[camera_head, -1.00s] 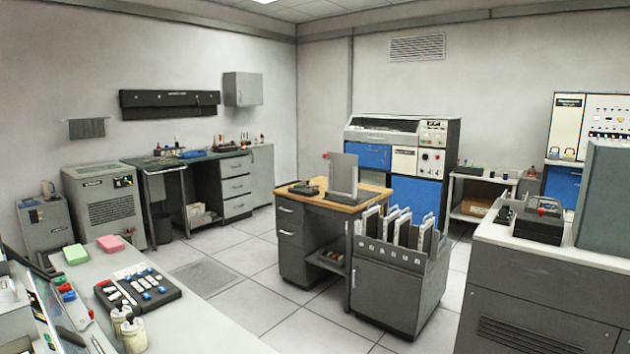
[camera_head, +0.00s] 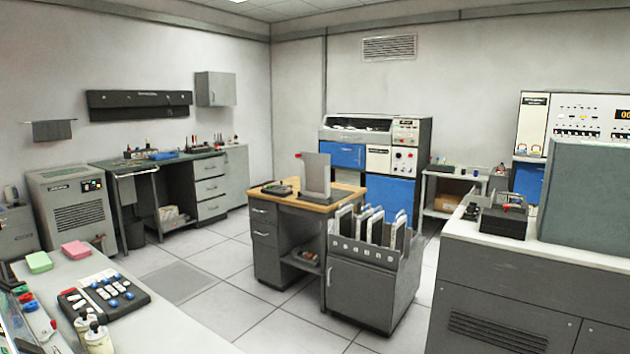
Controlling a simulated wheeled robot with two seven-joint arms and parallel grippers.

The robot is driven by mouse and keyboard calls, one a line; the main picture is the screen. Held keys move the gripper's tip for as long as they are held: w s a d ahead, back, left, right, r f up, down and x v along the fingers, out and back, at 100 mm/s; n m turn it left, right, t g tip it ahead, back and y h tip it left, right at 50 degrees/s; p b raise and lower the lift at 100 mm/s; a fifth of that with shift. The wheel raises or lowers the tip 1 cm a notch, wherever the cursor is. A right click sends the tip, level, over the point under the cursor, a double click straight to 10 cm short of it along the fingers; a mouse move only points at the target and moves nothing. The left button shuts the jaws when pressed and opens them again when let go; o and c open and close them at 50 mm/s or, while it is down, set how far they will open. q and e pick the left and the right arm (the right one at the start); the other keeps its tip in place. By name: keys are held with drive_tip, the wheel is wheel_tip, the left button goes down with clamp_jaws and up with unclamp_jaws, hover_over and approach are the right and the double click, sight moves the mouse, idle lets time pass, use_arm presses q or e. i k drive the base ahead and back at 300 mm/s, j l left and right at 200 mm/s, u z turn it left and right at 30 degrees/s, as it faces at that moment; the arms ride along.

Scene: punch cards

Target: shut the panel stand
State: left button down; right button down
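A grey cabinet (camera_head: 360,294) stands at the middle of the room, with several upright panels (camera_head: 372,228) in slots along its top and light lettering on its upper front. On the wooden-topped desk (camera_head: 264,205) behind it, a flat grey panel (camera_head: 317,174) stands upright on a dark base. I cannot tell for sure which of these is the panel stand. No door or lid standing open can be made out on either from here. Neither of my grippers is in view.
A white counter (camera_head: 170,325) with a button box (camera_head: 103,296) is at the near left. A grey machine cabinet (camera_head: 510,295) blocks the near right. Tiled floor (camera_head: 235,312) lies free between the near counter and the desk.

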sight(315, 168)
drive_tip(key=i+l, duration=0.2)
drive_tip(key=i, duration=0.2)
drive_tip(key=i+l, duration=0.15)
drive_tip(key=i, duration=0.25)
drive_tip(key=i+l+z, duration=0.1)
drive_tip(key=i, duration=0.3)
drive_tip(key=l, duration=0.1)
